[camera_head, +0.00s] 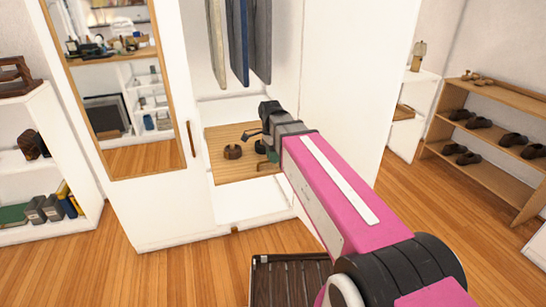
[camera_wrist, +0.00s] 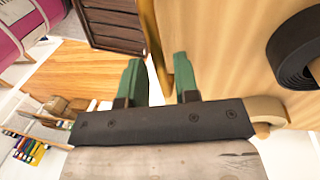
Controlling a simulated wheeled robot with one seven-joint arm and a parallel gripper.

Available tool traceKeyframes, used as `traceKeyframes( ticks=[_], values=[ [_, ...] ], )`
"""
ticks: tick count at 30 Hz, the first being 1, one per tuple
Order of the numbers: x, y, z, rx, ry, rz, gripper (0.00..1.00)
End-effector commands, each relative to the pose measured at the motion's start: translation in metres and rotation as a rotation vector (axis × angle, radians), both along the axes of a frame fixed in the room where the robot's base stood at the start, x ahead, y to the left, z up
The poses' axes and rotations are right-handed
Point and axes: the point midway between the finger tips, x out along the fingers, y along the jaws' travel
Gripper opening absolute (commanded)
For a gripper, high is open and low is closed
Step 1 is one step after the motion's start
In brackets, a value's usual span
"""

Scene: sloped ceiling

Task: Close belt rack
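The belt rack (camera_head: 222,174) is a light wooden pull-out board low inside the open white wardrobe. A coiled brown belt (camera_head: 232,152) lies on it, with a darker coil near my gripper. In the wrist view the board (camera_wrist: 225,60) fills the upper right, with a dark coiled belt (camera_wrist: 298,52) on it. My gripper (camera_wrist: 158,78) has green fingers, spread apart and holding nothing. The board's front edge runs between the fingers in that view; I cannot tell whether they touch it. In the head view my gripper (camera_head: 270,155) is at the rack's right part, partly hidden by my arm.
A mirrored wardrobe door (camera_head: 125,90) stands at left, and a white panel (camera_head: 345,60) at right. Clothes (camera_head: 238,40) hang above the rack. A dark slatted piece (camera_head: 285,280) stands on the floor in front. Shoe shelves (camera_head: 490,130) are far right. Wooden floor is open at lower left.

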Motion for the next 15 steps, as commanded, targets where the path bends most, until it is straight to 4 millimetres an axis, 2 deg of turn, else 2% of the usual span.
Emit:
traceKeyframes(
  ticks=[1, 2, 3, 10, 15],
  values=[
    [0.0, 0.0, 0.0, 0.0, 0.0, 0.0, 0.12],
    [0.0, 0.0, 0.0, 0.0, 0.0, 0.0, 0.02],
    [0.0, 0.0, 0.0, 0.0, 0.0, 0.0, 0.0],
    [0.003, 0.001, 0.0, 0.0, 0.0, 0.0, 0.0],
    [0.019, 0.005, 0.0, 0.0, 0.0, 0.0, 0.0]
  ],
)
